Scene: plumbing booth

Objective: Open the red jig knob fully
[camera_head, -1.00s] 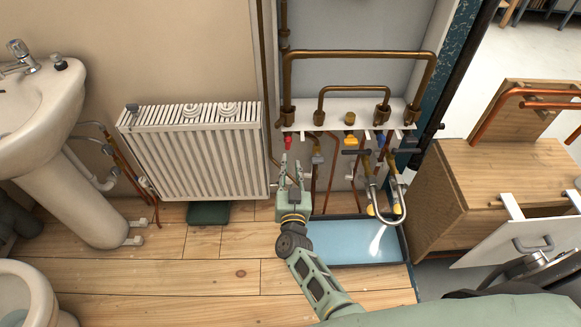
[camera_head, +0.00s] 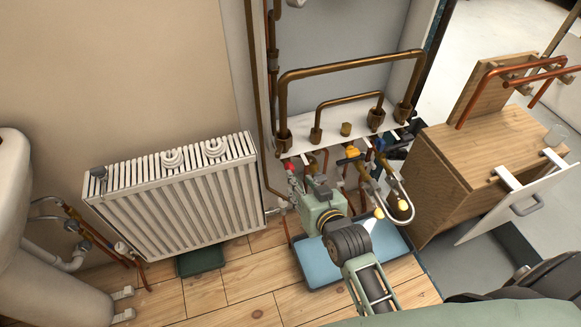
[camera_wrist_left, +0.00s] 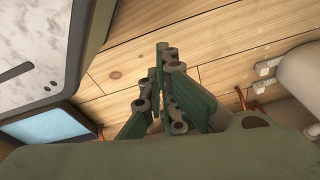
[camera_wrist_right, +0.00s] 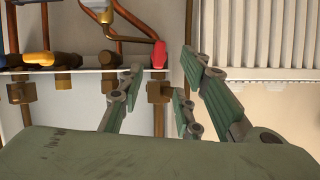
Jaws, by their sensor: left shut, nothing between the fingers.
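The red jig knob (camera_head: 291,167) sits under the left end of the white pipe shelf (camera_head: 340,122) in the head view. It also shows in the right wrist view (camera_wrist_right: 159,54), level with the gap between my right fingertips. My right gripper (camera_wrist_right: 161,66) is open, its fingers spread on either side of the knob's line; I cannot tell whether either touches it. In the head view the right gripper (camera_head: 302,180) is just below and right of the knob, its body hiding pipes behind. My left gripper (camera_wrist_left: 163,60) is shut and empty above the wood floor, outside the head view.
A white radiator (camera_head: 175,200) stands left of the pipes. Yellow and blue valves (camera_head: 352,152) hang right of the knob, with a curved hose (camera_head: 398,190). A blue tray (camera_head: 320,272) lies below. A wooden cabinet (camera_head: 450,175) stands at right.

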